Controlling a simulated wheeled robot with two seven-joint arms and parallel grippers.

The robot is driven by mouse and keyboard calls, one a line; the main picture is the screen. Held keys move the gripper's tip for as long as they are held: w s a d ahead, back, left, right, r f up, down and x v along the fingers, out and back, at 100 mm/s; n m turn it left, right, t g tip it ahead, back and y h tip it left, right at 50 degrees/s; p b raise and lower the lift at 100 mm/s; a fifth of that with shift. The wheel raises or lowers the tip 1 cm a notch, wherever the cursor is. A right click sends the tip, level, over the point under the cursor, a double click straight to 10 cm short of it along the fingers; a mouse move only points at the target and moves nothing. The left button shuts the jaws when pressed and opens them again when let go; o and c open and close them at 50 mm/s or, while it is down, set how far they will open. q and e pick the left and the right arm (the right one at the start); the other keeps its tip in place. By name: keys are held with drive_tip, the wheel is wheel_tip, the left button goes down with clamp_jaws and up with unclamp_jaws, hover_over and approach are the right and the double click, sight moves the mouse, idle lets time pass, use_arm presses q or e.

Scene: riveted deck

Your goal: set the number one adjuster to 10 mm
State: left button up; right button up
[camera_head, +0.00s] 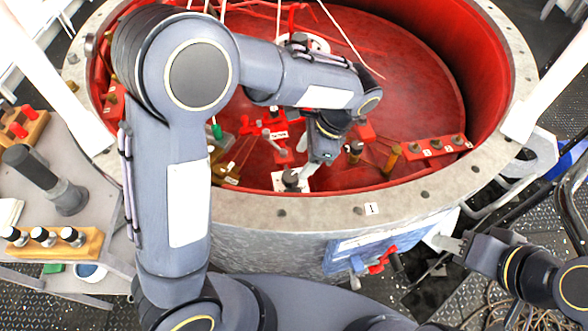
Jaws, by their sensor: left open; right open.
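A large round drum with a red inside fills the middle of the head view. A small label (371,208), seemingly reading 1, sits on its grey rim (320,212). Just inside the near wall a dark round knob (290,176) stands on a pale plate; I cannot tell whether it is the number one adjuster, and no millimetre scale is readable. My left gripper (305,172) reaches down into the drum, open, just right of this knob; contact is unclear. My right gripper (446,243) is open and empty outside the drum, at the lower right.
A red block with several dark knobs (436,147) lies inside at the right, near a brass-coloured post (391,159). My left arm hides much of the drum's left side. A blue panel with a red handle (380,262) is on the outer wall. A grey bench (100,225) stands left.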

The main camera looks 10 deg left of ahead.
sight(291, 175)
use_arm(q)
drive_tip(key=x, duration=0.7)
drive_tip(key=c, duration=1)
drive_tip(key=n+g, duration=0.1)
drive_tip(key=n, duration=0.1)
drive_tip(key=n+h+p, duration=0.1)
drive_tip(key=n, duration=0.2)
drive_tip(key=shift+w+a+r+g, duration=0.1)
drive_tip(key=shift+a+g, duration=0.05)
drive_tip(key=shift+g, duration=0.25)
drive_tip(key=n+h, duration=0.1)
drive_tip(key=n, duration=0.2)
drive_tip(key=n+g+h, duration=0.1)
drive_tip(key=n, duration=0.2)
drive_tip(key=shift+w+a+n+p, duration=0.1)
drive_tip(key=shift+a+n+p, duration=0.05)
drive_tip(key=shift+n+p, duration=0.25)
